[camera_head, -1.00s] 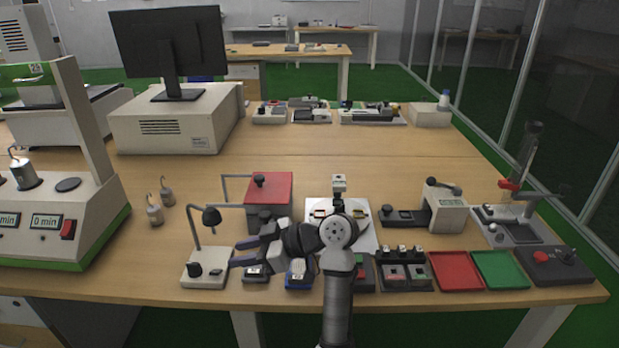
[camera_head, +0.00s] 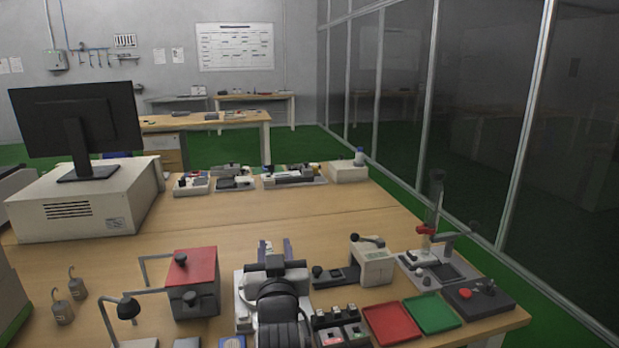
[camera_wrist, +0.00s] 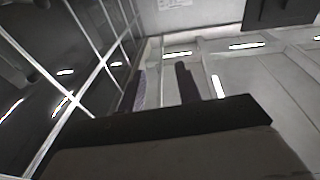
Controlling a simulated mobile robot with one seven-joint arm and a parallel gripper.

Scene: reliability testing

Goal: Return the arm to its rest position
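My arm is folded in close at the bottom middle of the head view. My gripper (camera_head: 275,246) points away from me over the workbench, with its two fingers apart and nothing between them. In the wrist view my gripper (camera_wrist: 162,80) also shows its two dark fingers apart and empty. Beyond them are the glass partition (camera_wrist: 75,75), wall and ceiling lights, so it is tilted upward. My arm hides most of the white plate (camera_head: 243,300) on the bench behind it.
A red-topped box (camera_head: 192,268) and a lamp-like stand (camera_head: 125,308) are left of my arm. To its right are a small press (camera_head: 371,262), a red tray (camera_head: 391,322) and a green tray (camera_head: 433,313). The bench middle (camera_head: 260,215) is clear.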

